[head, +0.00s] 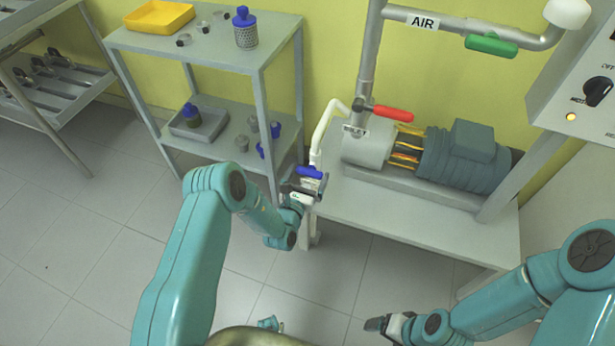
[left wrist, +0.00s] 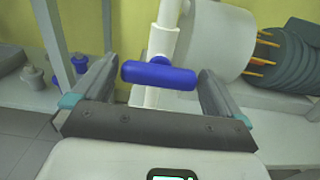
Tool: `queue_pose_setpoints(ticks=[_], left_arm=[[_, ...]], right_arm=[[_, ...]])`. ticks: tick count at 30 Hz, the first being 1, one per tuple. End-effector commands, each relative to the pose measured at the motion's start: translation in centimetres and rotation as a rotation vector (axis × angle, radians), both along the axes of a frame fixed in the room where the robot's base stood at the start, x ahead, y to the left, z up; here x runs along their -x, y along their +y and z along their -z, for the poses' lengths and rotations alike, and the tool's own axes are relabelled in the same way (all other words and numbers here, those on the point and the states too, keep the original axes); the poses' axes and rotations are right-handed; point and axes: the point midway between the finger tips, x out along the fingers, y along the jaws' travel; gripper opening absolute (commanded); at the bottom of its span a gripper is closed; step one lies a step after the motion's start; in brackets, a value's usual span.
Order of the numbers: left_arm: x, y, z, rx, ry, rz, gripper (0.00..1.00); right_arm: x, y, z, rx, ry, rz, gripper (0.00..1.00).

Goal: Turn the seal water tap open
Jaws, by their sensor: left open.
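The seal water tap has a blue handle (head: 309,172) on a thin white pipe (head: 321,133) beside the pump. In the left wrist view the blue handle (left wrist: 158,75) lies crosswise to the white pipe (left wrist: 165,45). My left gripper (head: 300,184) is at the tap. In the left wrist view my left gripper (left wrist: 158,88) is open, with one finger near each end of the handle; I cannot tell whether either finger touches it. My right gripper (head: 380,325) is low at the front right, away from the tap; its finger gap is not clear.
The pump with its motor (head: 460,155) sits on a grey bench (head: 420,220). A red-handled valve (head: 390,113) is above the tap, and a green-handled AIR valve (head: 490,44) is higher right. A grey shelf (head: 190,52) stands left. A control box (head: 580,85) is at right.

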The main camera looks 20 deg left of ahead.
Motion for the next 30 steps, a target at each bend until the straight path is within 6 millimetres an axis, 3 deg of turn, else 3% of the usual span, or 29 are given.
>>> queue_pose_setpoints(ticks=[7,10,11,23,30], left_arm=[[-0.06,-0.01,-0.02,0.000,0.000,0.000,0.97],[-0.05,-0.01,-0.01,0.000,0.000,0.000,0.64],[-0.05,-0.01,-0.01,0.000,0.000,0.000,0.58],[-0.12,0.01,-0.10,0.037,-0.001,0.000,0.59],[-0.16,0.04,-0.16,0.177,0.002,0.000,0.59]], right_arm=[[0.01,0.00,0.00,0.000,0.000,0.000,0.81],[0.00,0.00,-0.01,0.000,0.000,0.000,0.81],[0.00,0.00,-0.01,0.000,0.000,0.000,0.81],[0.00,0.00,-0.03,0.000,0.000,0.000,0.81],[0.01,0.00,-0.10,0.000,0.000,0.000,0.81]])
